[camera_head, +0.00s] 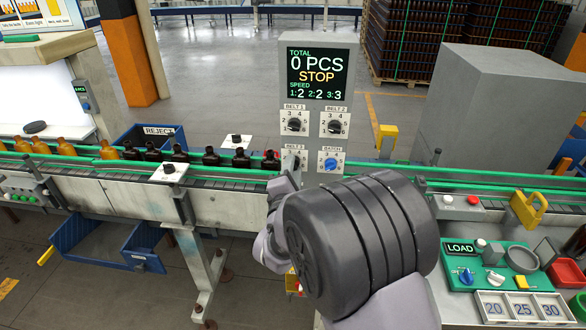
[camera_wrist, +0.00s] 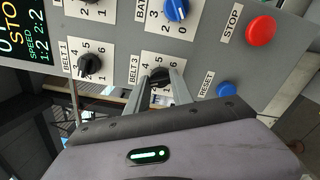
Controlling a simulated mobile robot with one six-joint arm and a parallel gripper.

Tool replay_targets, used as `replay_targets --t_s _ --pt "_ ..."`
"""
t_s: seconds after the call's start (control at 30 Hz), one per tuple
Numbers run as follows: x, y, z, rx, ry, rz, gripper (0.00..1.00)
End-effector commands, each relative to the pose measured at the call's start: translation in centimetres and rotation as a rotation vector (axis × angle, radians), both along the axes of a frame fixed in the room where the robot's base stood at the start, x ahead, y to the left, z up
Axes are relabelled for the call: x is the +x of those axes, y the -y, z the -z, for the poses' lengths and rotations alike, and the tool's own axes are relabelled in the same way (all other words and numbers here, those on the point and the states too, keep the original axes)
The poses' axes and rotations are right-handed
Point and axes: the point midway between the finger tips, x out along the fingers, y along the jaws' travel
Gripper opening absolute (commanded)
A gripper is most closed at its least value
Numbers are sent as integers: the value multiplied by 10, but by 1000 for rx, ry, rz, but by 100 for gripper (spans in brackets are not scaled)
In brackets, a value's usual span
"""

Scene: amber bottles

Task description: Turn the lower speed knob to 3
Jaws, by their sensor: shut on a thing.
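The control panel (camera_head: 345,75) carries four labelled knobs. The lower left black knob (camera_wrist: 159,75) is labelled BELT 3, with numbers around it. My gripper (camera_wrist: 160,86) has its two fingers on either side of this knob and is shut on it. The panel display (camera_head: 320,74) reads 0 PCS, STOP, and speeds 1:2, 2:2, 3:3.
The BELT 1 knob (camera_head: 294,125), BELT 2 knob (camera_head: 334,127) and blue BATCH knob (camera_head: 330,165) sit close by. The red STOP button (camera_wrist: 261,31) and blue RESET button (camera_wrist: 226,89) are right of my fingers in the wrist view. Amber bottles (camera_head: 210,156) stand on the conveyor.

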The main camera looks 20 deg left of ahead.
Motion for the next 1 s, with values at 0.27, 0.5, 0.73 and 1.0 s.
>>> replay_targets --t_s 0.27,0.5,0.73,1.0 --pt "0 0 1 0 -1 0 49" --pt "0 0 0 1 -1 0 49" --pt "-28 6 0 -1 -2 -2 49" --pt "-115 26 1 -1 -1 -5 49"
